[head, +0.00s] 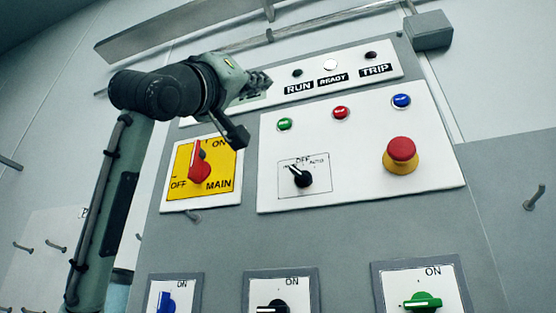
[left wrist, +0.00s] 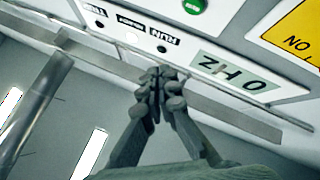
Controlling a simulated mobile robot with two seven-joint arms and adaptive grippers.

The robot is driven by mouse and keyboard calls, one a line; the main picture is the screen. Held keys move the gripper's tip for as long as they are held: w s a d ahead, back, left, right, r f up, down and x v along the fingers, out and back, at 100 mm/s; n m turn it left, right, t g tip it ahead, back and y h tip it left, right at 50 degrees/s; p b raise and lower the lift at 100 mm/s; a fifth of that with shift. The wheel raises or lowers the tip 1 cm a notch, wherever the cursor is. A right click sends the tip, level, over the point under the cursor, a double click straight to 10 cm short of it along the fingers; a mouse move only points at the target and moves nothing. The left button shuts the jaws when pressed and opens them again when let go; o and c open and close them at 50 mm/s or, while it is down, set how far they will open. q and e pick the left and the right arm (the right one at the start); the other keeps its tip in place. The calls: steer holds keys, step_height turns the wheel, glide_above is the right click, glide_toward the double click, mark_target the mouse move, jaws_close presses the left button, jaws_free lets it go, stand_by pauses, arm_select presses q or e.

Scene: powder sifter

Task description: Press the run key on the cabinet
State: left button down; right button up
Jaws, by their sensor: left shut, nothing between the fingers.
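The cabinet panel (head: 360,178) carries a green button (head: 285,124), a red button (head: 341,112) and a blue button (head: 401,100) in a row. The green button also shows at the top of the left wrist view (left wrist: 194,5), where the panel appears upside down. The button most likely to be the run key is the green one; its own marking is too small to read. My left gripper (head: 264,82) is shut and empty, its tips above and left of the green button, in front of the lamp strip. No contact with the button shows. My right gripper is not seen.
Above are the RUN lamp (head: 297,72), dark, the READY lamp (head: 330,65), white, and the TRIP lamp (head: 371,55), dark. A red emergency stop (head: 401,152), a selector knob (head: 302,176) and the red MAIN switch (head: 199,160) stick out nearby. The display (left wrist: 234,74) reads 0 HZ.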

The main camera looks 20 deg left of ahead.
mark_target(284, 124)
arm_select(q)
steer(key=shift+w, duration=0.1)
steer(key=shift+w+d+p, duration=0.15)
steer(key=shift+w+p, duration=1.15)
steer(key=shift+w, duration=3.05)
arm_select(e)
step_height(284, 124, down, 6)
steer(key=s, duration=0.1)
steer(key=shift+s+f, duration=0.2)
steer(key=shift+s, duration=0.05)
arm_select(q)
steer(key=shift+w, duration=0.4)
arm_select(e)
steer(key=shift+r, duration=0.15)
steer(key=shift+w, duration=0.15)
